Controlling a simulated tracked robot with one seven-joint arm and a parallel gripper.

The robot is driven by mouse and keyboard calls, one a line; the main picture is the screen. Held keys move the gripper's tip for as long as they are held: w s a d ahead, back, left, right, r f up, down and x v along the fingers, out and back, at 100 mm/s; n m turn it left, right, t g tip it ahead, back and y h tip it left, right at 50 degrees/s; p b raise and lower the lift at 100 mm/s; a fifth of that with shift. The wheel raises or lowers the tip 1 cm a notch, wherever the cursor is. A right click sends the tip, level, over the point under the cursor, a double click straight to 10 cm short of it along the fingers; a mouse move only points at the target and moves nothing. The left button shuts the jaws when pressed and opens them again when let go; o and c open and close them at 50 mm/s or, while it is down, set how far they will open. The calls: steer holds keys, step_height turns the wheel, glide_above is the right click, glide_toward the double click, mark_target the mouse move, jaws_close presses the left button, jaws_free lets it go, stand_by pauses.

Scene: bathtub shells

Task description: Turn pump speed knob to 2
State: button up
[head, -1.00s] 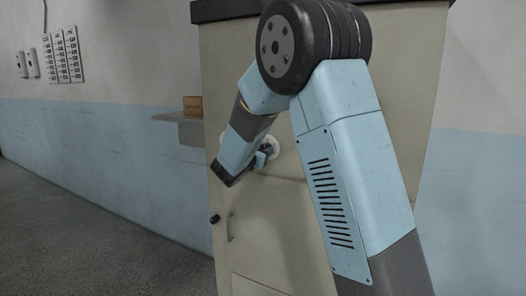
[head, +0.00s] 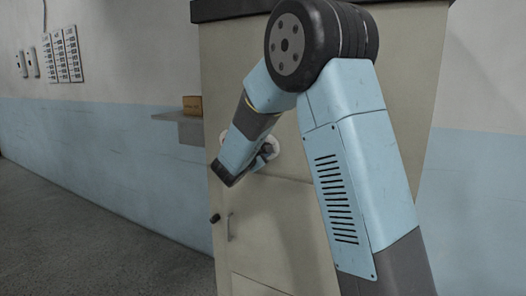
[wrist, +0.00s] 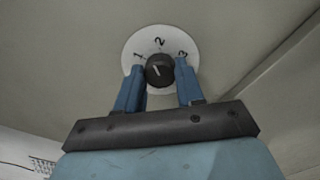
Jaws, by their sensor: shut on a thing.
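The pump speed knob (wrist: 159,70) is a black round knob with a white pointer mark, on a white dial (wrist: 158,37) numbered 1, 2 and 3. Its pointer slants up and left in the wrist view, roughly between 1 and 2. My gripper (wrist: 160,76) is shut on the knob, one blue finger on each side. In the head view my gripper (head: 266,154) is at the cabinet front, where the dial (head: 273,142) partly shows and my fingers and wrist hide the knob.
The beige cabinet (head: 275,225) has a vertical handle (head: 229,227) and a small dark knob (head: 215,218) below the dial. A wall shelf (head: 180,128) holding a brown box (head: 192,105) is at left. The floor at left is clear.

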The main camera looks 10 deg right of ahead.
steer(key=shift+s+d+f+m, duration=0.1)
steer(key=shift+f+m, duration=0.05)
steer(key=shift+m, duration=1.95)
steer(key=shift+f, duration=0.1)
steer(key=o, duration=1)
steer(key=shift+o, duration=0.2)
steer(key=v, duration=1.3)
steer(key=shift+s+a, duration=0.25)
steer(key=shift+a, duration=0.05)
steer(key=shift+d, duration=0.15)
